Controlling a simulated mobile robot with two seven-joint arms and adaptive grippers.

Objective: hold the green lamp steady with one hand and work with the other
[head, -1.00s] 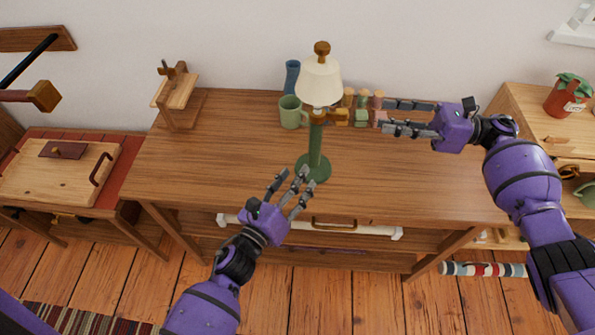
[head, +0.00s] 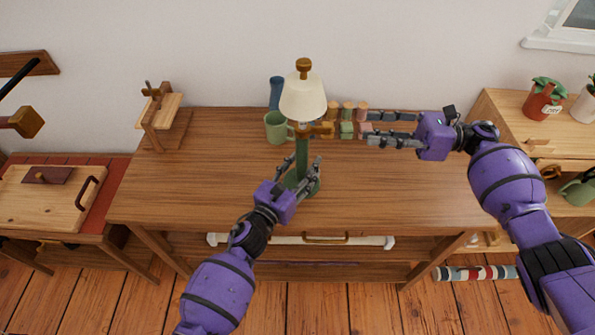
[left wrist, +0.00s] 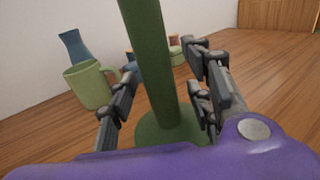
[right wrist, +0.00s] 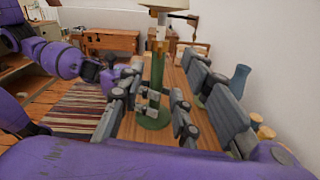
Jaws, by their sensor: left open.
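The green lamp (head: 302,158) stands upright on the wooden table, with a cream shade, a round green base and a brass-coloured piece (head: 325,130) sticking out to the right below the shade. My left gripper (head: 305,165) is open low at the lamp's stem. In the left wrist view the green stem (left wrist: 150,60) rises between its spread fingers, with gaps visible; contact is not clear. My right gripper (head: 366,127) is open to the right of the lamp, its fingers pointing left toward the brass-coloured piece. In the right wrist view the lamp (right wrist: 155,75) shows between its spread fingers.
A green mug (head: 276,128) and a blue vase (head: 277,92) stand behind the lamp to the left. Several small coloured jars (head: 347,112) sit behind my right fingers. A small wooden stand (head: 165,115) is at the back left. The table's (head: 200,190) left front is clear.

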